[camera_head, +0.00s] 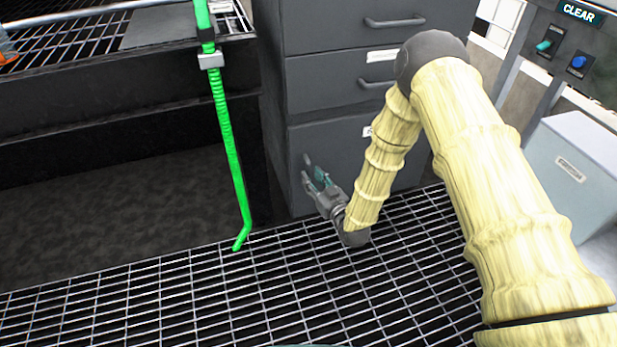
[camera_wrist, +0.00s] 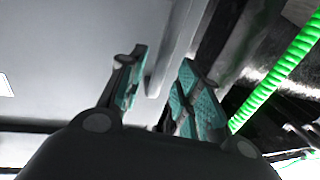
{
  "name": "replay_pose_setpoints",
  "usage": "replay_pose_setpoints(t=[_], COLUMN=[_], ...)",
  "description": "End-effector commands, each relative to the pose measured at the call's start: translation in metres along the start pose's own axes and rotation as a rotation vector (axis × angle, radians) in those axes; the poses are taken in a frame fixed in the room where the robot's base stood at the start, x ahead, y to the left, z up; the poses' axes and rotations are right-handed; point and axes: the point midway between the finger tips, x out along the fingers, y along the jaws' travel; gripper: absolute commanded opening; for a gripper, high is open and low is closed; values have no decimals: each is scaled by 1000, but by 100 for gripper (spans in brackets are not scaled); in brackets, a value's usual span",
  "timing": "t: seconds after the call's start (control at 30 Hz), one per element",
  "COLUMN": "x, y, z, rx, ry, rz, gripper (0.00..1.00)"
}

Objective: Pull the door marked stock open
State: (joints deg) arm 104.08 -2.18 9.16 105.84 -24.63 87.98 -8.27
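The dark grey cabinet has a lower front panel (camera_head: 335,145), which looks like a door. A small white label near its top is partly hidden by my arm, and I cannot read it. My gripper (camera_head: 315,175) is low in front of this panel, near its left side. In the wrist view, my gripper (camera_wrist: 162,88) has its two teal-padded fingers apart. A pale grey bar (camera_wrist: 174,50), seemingly a handle, runs between or just beyond them beside the flat grey panel face (camera_wrist: 60,50). I cannot tell whether the fingers touch the bar. The panel looks shut.
Two drawers with bar handles, the upper one (camera_head: 350,28) and the middle one (camera_head: 335,85), sit above the panel. A green ribbed hose (camera_head: 228,135) hangs left of the cabinet, close to my gripper. A grey bin (camera_head: 575,150) stands right. The grated floor (camera_head: 200,300) in front is clear.

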Motion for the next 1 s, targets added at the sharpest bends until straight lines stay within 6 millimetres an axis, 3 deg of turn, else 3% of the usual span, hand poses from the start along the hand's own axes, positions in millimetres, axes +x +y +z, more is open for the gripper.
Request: replay_pose_setpoints(t=[0.23, 0.63, 0.67, 0.83, 1.0], x=[27, 33, 33, 33, 33], y=[0, 0, 0, 0, 0], z=[1, 0, 0, 0, 0], rx=[-1, 0, 0, 0, 0], ry=[1, 0, 0, 0, 0], rz=[-1, 0, 0, 0, 0], gripper=[34, 34, 32, 1, 0])
